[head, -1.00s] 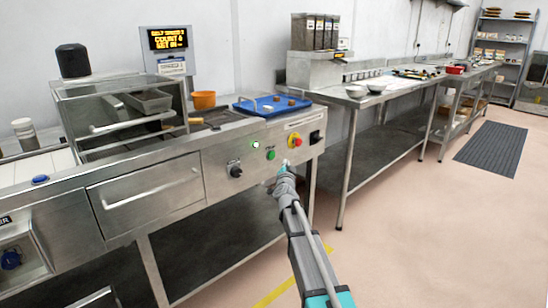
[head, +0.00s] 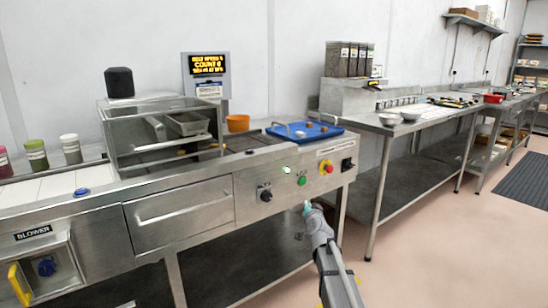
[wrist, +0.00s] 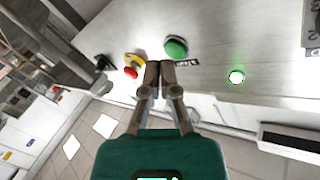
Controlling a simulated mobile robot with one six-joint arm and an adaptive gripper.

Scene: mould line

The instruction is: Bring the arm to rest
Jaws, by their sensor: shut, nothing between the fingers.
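My gripper (wrist: 157,75) is shut and empty in the wrist view, its two fingertips together. It points at the steel front panel (wrist: 215,45) of the mould line. A green button (wrist: 176,47) is just beyond the fingertips, slightly right; whether they touch it cannot be told. A red knob on a yellow base (wrist: 132,70) is to their left. In the head view my arm reaches up from the bottom, and the gripper end (head: 308,208) is small, below the green button (head: 302,180) and the black dial (head: 265,193).
A lit green lamp (head: 287,170) is on the panel. A steel table (head: 425,120) with bowls is to the right.

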